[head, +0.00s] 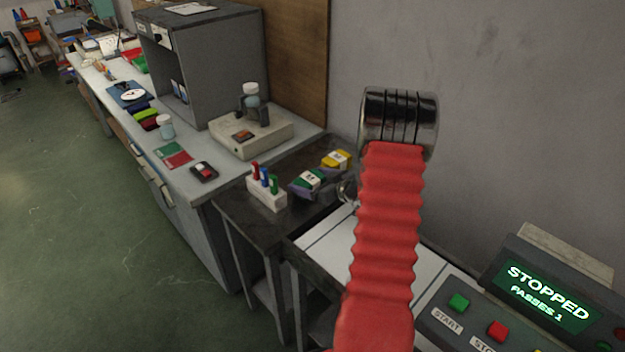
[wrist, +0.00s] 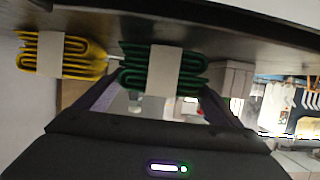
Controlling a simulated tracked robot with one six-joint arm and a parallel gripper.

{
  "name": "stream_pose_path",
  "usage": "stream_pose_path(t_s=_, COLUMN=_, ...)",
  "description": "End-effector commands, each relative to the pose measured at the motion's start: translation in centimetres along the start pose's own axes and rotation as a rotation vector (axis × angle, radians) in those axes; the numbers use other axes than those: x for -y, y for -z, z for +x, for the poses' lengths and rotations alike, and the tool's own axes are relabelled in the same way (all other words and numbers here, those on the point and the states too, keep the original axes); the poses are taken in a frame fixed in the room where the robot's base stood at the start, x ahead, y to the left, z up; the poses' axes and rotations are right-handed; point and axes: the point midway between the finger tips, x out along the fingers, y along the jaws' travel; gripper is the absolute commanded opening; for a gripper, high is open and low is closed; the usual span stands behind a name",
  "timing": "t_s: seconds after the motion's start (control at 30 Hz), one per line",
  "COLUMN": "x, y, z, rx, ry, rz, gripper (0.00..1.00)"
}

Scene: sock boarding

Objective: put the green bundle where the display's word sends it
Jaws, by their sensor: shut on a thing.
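The green bundle (head: 308,179) is folded cloth with a pale paper band, at the dark side table in the head view. It also shows in the wrist view (wrist: 135,72), between the fingers of my gripper (wrist: 160,95). My gripper is shut on it; the fingers show only partly in the head view. The bundle looks against or very close to the dark tabletop; I cannot tell whether it is lifted. The display (head: 548,297) at lower right reads "STOPPED" and "PASSES 1" in pale letters on green.
A yellow banded bundle (head: 337,160) lies close beside the green one. A white block with coloured pegs (head: 267,192) stands at the table's left. A panel with START (head: 459,303) and red (head: 498,330) buttons is at lower right. A grey bench (head: 215,170) adjoins behind.

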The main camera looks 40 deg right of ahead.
Motion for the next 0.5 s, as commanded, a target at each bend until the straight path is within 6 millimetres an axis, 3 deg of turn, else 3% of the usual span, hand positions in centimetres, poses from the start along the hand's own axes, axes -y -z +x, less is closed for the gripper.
stream_pose_path(t_s=0.4, x=0.02, y=-0.42, z=0.19, rx=-0.001, ry=0.0, rz=-0.001, gripper=0.59)
stream_pose_path(t_s=0.43, x=0.02, y=-0.4, z=0.18, rx=-0.001, ry=0.0, rz=-0.001, gripper=0.9)
stream_pose_path(t_s=0.5, x=0.03, y=-0.39, z=0.17, rx=-0.001, ry=0.0, rz=-0.001, gripper=0.95)
